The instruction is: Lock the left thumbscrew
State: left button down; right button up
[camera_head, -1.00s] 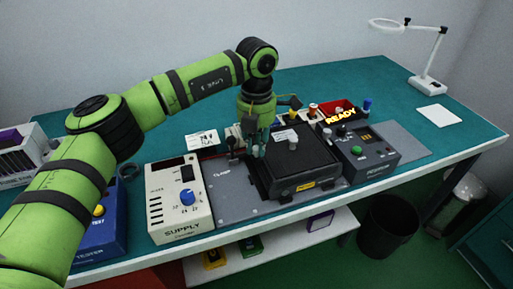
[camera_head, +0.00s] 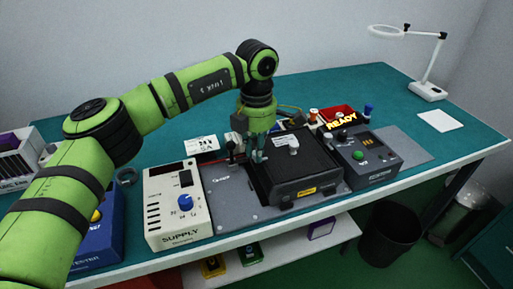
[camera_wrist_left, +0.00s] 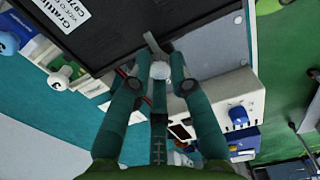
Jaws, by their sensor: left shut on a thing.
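My left gripper (camera_head: 258,156) points down at the left back edge of the black box (camera_head: 300,165) on the grey fixture plate (camera_head: 226,195). In the left wrist view, its teal fingers (camera_wrist_left: 160,75) are closed around a small pale round knob (camera_wrist_left: 160,71), which appears to be the left thumbscrew. A short grey bar (camera_wrist_left: 152,42) sticks out just beyond the fingertips, beside the box edge. The fingers cover much of the knob, so its turn position cannot be told. In the head view the gripper hides the knob. My right gripper is out of view.
A beige supply unit (camera_head: 178,212) stands left of the plate. A small black-knobbed lever (camera_head: 230,148) rises close to the gripper. The table's back right is mostly clear.

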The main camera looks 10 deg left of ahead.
pick_arm(q)
jog(key=c, duration=1.1)
grip_release()
notch_tip(320, 180, up, 12)
jog(key=shift+r, duration=0.1)
jog(key=shift+s, duration=0.1)
